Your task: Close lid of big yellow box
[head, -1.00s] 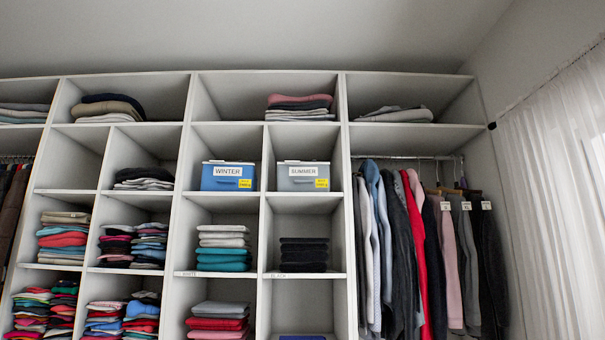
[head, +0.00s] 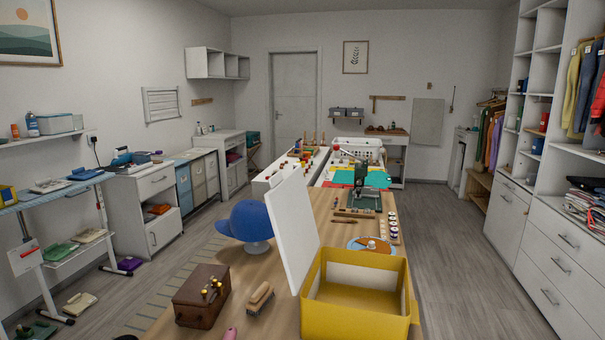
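The big yellow box (head: 355,318) stands at the near right end of the long wooden table in the head view. Its inside shows pale walls and a yellow floor, and it looks empty. A white lid panel (head: 292,232) stands up, tilted, along the box's left side, so the box is open. The lid's lower edge is at the box's left rim. My gripper is not in view.
Left of the box on the wooden table (head: 333,230) are a brown case (head: 202,296), a brush (head: 261,297) and a blue cap on a stand (head: 247,222). A round-lidded item (head: 371,245) sits just behind the box. Floor (head: 455,260) is clear to the right, before white drawers (head: 560,268).

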